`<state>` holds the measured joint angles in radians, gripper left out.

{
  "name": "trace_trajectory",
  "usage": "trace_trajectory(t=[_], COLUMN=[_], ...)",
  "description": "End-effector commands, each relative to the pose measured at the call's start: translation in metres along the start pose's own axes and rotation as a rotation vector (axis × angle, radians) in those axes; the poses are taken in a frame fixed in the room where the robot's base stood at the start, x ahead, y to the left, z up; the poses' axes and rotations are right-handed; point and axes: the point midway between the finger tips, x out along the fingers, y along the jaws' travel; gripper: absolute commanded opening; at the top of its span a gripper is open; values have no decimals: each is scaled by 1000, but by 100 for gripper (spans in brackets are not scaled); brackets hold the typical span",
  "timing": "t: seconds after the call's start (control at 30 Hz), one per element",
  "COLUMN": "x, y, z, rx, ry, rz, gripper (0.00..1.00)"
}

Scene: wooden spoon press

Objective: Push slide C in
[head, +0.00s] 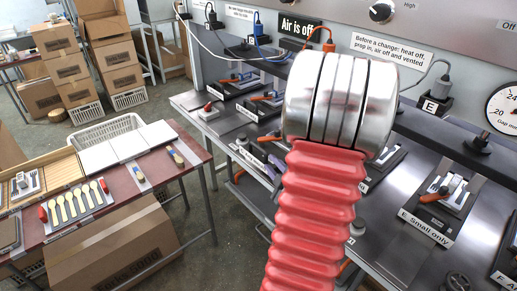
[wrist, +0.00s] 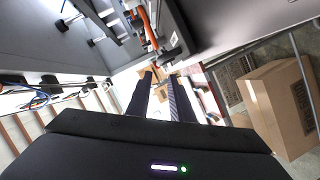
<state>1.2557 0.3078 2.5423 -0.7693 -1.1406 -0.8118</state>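A row of stations with orange-handled clamps runs along the steel bench in the head view. One clamp (head: 269,136) sits just left of my red arm. I cannot read a C on any station, so slide C is hidden behind my arm or not identifiable. In the wrist view, my gripper (wrist: 160,77) has two dark fingers with a gap between them, and nothing shows held. An orange handle (wrist: 150,28) with a dark end stands just beyond the fingertips, apart from them as far as I can tell. My gripper is hidden in the head view.
A station signed "E Small only" (head: 425,225) and a gauge (head: 503,108) are at the right. A sign reads "Air is off" (head: 298,27). A dark red table (head: 160,165) with wooden spoons (head: 77,202) stands left, above a cardboard box (head: 110,250). Floor shows between table and bench.

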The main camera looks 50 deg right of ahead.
Motion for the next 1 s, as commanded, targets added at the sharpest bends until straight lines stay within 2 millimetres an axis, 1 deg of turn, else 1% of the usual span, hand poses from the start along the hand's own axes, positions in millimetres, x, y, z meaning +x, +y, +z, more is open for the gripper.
trace_trajectory(t=[0.17,0.27,0.8,1.0], x=[13,25,108,130], y=[0,-1,-1,0], z=[0,-1,0,0], rx=[-1,0,0,0], ry=[2,2,1,0], rz=[-2,-4,-2,-1], gripper=[20,20,20,20])
